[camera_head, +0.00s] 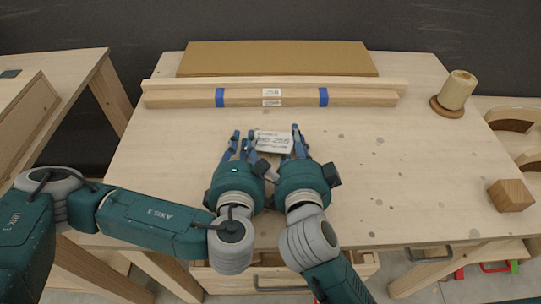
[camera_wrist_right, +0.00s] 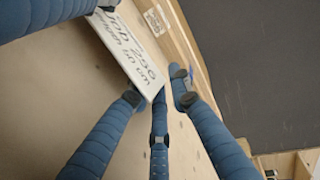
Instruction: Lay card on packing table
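A small white card (camera_head: 273,142) with printed lettering is over the middle of the packing table (camera_head: 400,190). It also shows in the right wrist view (camera_wrist_right: 125,45), with large text and a corner close to my fingertips. My left gripper (camera_head: 243,146) is at the card's left side, its blue fingers near that edge. My right gripper (camera_head: 297,144) is at the card's right side. In the right wrist view a fingertip overlaps the card's edge. I cannot tell whether either gripper grips the card, or whether it touches the tabletop.
Long wooden bars with blue bands (camera_head: 245,97) lie behind the card, before a flat brown board (camera_head: 277,58). A wooden cylinder on a round base (camera_head: 457,90) stands at the back right, a wooden block (camera_head: 511,195) at the right edge. The tabletop between is clear.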

